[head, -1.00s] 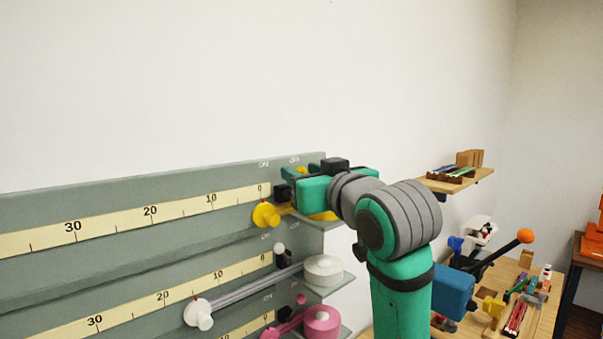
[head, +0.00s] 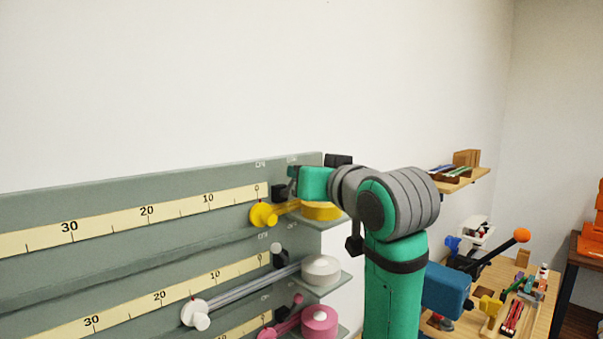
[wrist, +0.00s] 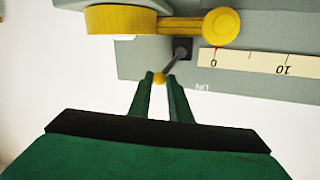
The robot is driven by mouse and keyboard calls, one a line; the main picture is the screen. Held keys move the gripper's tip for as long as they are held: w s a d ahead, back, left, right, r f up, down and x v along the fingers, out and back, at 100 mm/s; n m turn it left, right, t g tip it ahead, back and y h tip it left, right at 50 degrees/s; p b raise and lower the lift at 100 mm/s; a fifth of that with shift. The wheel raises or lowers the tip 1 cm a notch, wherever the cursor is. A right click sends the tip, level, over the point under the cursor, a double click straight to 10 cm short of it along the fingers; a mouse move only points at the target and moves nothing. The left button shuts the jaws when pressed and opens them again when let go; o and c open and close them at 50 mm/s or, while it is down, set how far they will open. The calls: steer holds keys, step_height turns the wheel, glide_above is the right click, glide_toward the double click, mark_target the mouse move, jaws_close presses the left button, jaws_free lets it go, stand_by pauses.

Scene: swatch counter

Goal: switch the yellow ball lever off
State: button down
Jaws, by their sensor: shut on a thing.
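The yellow ball lever shows in the wrist view: a small yellow ball (wrist: 160,79) on a thin grey stem (wrist: 174,63) from a dark base (wrist: 182,48). The stem leans away from the "ON" mark, toward picture left. My gripper (wrist: 160,82) is shut on the ball, one green finger on each side. In the head view my gripper (head: 293,175) is at the panel's upper right end, by the "OFF" mark, and hides the ball. The lever's dark base (head: 279,193) shows just left of it.
The grey-green panel (head: 130,193) carries scales and sliders. A yellow knob (head: 263,215) and yellow spool (head: 321,211) sit just below the lever. A white-knobbed lever (head: 276,249) and white spool (head: 321,270) are lower. A wall shelf (head: 463,184) and cluttered table are at right.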

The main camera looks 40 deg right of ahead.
steer(key=shift+w+f, duration=0.1)
steer(key=shift+f, duration=0.05)
steer(key=c, duration=1.7)
jaws_free()
steer(key=shift+w, duration=0.1)
steer(key=shift+c, duration=0.2)
steer(key=shift+o, duration=0.5)
steer(key=shift+d, duration=0.1)
steer(key=v, duration=1)
steer(key=shift+s, duration=0.35)
steer(key=shift+w, duration=0.1)
